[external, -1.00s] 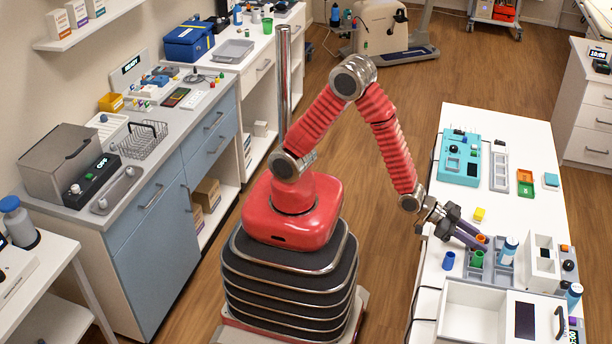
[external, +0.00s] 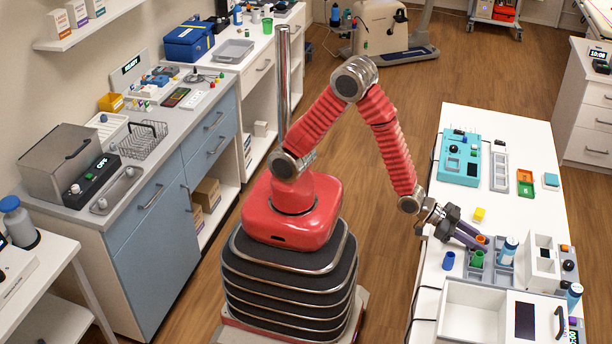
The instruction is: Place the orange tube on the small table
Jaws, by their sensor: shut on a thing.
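The orange tube (external: 482,239) stands in a grey rack (external: 490,270) on the white table at the right. My gripper (external: 471,238) reaches down to it from the left, and its fingers are shut on the tube, hiding part of it. A green tube (external: 477,258) sits in the same rack, just below the orange one in the picture. I cannot tell which surface is the small table; the white table (external: 505,125) carrying the rack is one, and another white table (external: 50,275) stands at the lower left.
A white open box (external: 470,305) lies in front. A teal device (external: 460,160) stands farther back.

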